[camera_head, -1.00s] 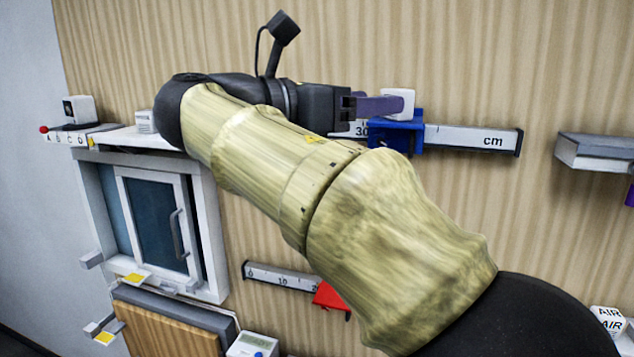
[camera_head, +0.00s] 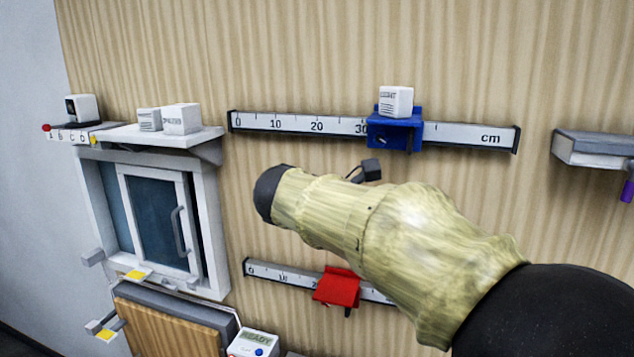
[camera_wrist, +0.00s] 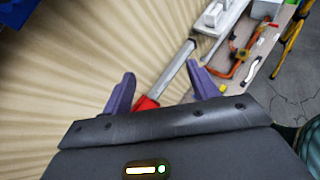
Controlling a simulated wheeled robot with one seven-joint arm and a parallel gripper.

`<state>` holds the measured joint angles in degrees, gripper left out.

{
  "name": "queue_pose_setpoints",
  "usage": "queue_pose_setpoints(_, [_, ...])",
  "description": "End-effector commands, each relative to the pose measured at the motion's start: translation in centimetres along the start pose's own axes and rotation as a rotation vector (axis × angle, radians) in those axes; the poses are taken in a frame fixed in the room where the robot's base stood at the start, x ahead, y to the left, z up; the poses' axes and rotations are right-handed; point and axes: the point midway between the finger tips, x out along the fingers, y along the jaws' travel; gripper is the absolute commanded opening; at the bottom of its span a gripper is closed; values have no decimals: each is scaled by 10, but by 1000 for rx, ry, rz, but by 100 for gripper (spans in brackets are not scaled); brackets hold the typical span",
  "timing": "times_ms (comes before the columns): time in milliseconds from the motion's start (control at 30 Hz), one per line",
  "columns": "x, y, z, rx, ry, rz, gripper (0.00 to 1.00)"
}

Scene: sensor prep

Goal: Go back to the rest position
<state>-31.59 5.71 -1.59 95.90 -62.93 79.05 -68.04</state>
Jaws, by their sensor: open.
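My gripper (camera_wrist: 162,90) shows in the wrist view with its two purple fingers spread wide and nothing between them. In the head view the gripper is hidden behind my arm, which reaches in from the lower right. A white cube (camera_head: 396,101) sits on the blue slider (camera_head: 394,130) of the upper ruler rail (camera_head: 275,123), near the 30 mark. The gripper is apart from the cube. The red slider (camera_head: 338,287) is on the lower rail (camera_head: 262,270); part of it also shows in the wrist view (camera_wrist: 146,103).
A white window (camera_head: 155,220) with a shelf above it holding two white boxes (camera_head: 182,119) is on the left. A grey shelf (camera_head: 593,147) juts out at the right. A wooden panel (camera_head: 172,325) and a small display device (camera_head: 254,343) are below. The upper wall is clear.

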Motion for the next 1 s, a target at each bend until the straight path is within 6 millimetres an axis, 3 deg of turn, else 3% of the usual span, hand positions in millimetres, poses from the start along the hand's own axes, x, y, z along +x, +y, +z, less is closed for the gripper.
queue_pose_setpoints(33, [21, -15, -22, 58, 76, -32, 60])
queue_pose_setpoints(200, [68, -68, -100, 365, 340, -175, 60])
queue_pose_setpoints(300, [85, -104, -144, 612, 475, -310, 60])
queue_pose_setpoints(500, [99, -173, -214, 1208, 619, -646, 60])
queue_pose_setpoints(600, [102, -201, -237, 1520, 615, -812, 60])
queue_pose_setpoints(733, [103, -222, -252, 1798, 573, -948, 60])
queue_pose_setpoints(1000, [104, -227, -255, 1882, 556, -983, 60])
